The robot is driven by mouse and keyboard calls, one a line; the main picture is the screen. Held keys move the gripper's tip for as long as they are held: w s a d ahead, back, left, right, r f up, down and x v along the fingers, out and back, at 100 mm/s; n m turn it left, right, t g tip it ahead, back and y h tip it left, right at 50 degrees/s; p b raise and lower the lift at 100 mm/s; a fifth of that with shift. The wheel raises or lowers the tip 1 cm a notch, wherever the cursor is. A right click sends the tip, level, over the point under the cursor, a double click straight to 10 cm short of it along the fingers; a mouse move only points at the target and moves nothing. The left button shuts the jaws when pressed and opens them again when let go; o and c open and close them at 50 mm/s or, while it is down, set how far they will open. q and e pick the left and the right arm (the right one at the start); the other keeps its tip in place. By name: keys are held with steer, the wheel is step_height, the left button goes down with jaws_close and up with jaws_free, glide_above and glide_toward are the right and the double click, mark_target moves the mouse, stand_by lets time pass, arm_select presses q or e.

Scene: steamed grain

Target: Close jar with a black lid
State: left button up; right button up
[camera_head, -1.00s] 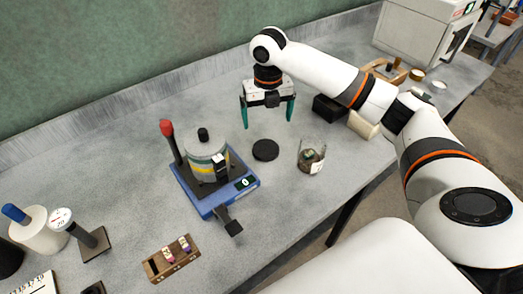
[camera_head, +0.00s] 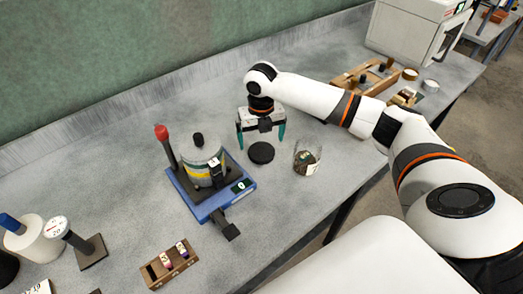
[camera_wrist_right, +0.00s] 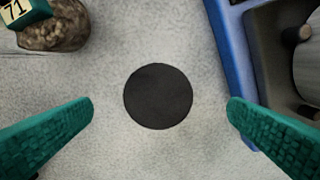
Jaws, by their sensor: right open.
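The black lid (camera_head: 261,152) lies flat on the grey table, between the blue device and the jar. The glass jar (camera_head: 306,160) stands upright and uncovered to the right of the lid, with dark contents and a label. My right gripper (camera_head: 261,142) is open and empty, pointing down just behind and above the lid. In the right wrist view the lid (camera_wrist_right: 158,96) lies centred between the two green fingers, not touched by them. The jar (camera_wrist_right: 52,22) shows at that view's top left, partly cut off. My left gripper is not in view.
A blue device (camera_head: 207,182) with a metal pot stands left of the lid; its edge is near one finger in the wrist view. A wooden rack (camera_head: 170,265) with small vials lies at the front. Wooden trays (camera_head: 365,75) and a white machine (camera_head: 415,32) are at the back right.

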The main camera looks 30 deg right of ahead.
mark_target(262, 152)
steer(key=shift+d+f+p, duration=0.1)
steer(key=shift+f+p, duration=0.55)
steer(key=shift+f, duration=2)
steer(key=c, duration=1)
